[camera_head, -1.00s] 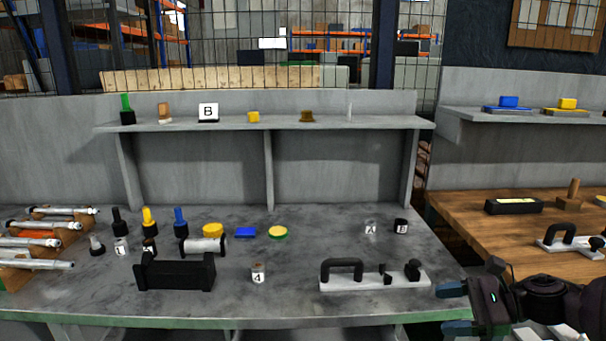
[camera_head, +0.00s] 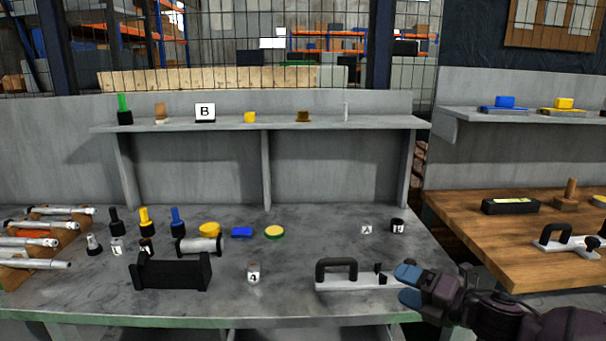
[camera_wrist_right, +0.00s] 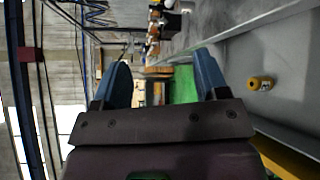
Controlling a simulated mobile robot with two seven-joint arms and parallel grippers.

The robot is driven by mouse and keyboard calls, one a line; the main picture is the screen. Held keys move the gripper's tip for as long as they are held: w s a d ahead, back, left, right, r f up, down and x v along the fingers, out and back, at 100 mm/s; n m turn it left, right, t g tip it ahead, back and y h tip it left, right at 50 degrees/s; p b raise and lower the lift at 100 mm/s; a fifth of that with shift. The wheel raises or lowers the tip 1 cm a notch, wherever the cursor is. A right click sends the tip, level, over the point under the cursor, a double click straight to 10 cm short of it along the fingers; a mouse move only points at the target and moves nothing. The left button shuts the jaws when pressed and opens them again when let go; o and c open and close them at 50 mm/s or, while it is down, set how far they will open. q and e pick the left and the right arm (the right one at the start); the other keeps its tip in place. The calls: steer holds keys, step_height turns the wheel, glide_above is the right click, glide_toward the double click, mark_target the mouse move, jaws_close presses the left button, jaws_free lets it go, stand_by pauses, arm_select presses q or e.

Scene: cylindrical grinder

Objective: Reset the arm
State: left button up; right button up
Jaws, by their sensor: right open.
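My right gripper (camera_head: 409,286) comes in from the lower right of the head view, at the front right corner of the grey bench (camera_head: 330,225). Its blue fingertips overlap the right end of the white plate with a black handle (camera_head: 337,284) in the picture; I cannot tell whether they touch. In the right wrist view the two blue fingers of the right gripper (camera_wrist_right: 165,82) stand apart with nothing between them. My left gripper is in neither view.
A wooden table (camera_head: 500,240) stands to the right, with a gap beside the grey bench. A black V-shaped stand (camera_head: 171,272) and a small jar (camera_head: 254,272) are near the bench front. A shelf (camera_head: 290,124) with small items runs along the back.

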steer(key=s+d+f+m+h, duration=0.3)
steer(key=s+f+m+h, duration=0.3)
steer(key=s+f+m, duration=0.6)
steer(key=s+d+f+m+h, duration=0.3)
steer(key=s+f+m+h, duration=0.3)
steer(key=s+f+m, duration=0.7)
steer(key=s+m, duration=0.4)
steer(key=s, duration=0.2)
steer(key=shift+s+d+f+m+g+p, duration=0.15)
steer(key=shift+s+m+g+p, duration=0.15)
steer(key=shift+s+p, duration=0.1)
